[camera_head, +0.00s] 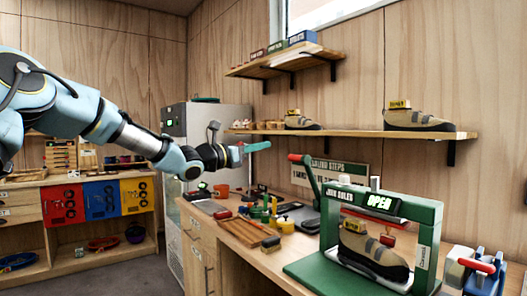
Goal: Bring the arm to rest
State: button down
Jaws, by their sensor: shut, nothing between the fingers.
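My arm reaches in from the left side of the head view, raised above the workbench (222,232). My gripper (262,147) is at its end, pointing right, with its teal fingers together and nothing between them. It is in the air, apart from the bench and the shelves. No other view is given, so the far side of the gripper is hidden.
A green press (433,222) marked OPEN holds a climbing shoe (372,255) at the bench's right. Small tools and a wooden rack (240,233) lie left of it. Wall shelves (360,133) carry shoes. A grey cabinet (172,122) stands behind my arm.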

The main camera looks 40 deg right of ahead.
jog(key=shift+f, duration=0.1)
dwell(0.3)
jog(key=s+a+f+m+t+y, duration=0.1)
jog(key=a+f+m+y, duration=1)
jog(key=a+f, duration=1.25)
jog(key=s+a+f+m+y, duration=0.2)
jog(key=a+y, duration=0.1)
jog(key=a, duration=0.8)
jog(key=s+a+f+m+t+y, duration=0.1)
jog(key=s+a+f+m+y, duration=0.1)
jog(key=a, duration=1)
jog(key=s+a+f+m+t+y, duration=0.1)
jog(key=s+a+f+m+y, duration=0.1)
jog(key=a, duration=0.9)
jog(key=shift+s+a+f+m+y, duration=0.3)
jog(key=shift+m+y, duration=0.4)
jog(key=shift+y, duration=0.1)
jog(key=c, duration=1.6)
grip_release()
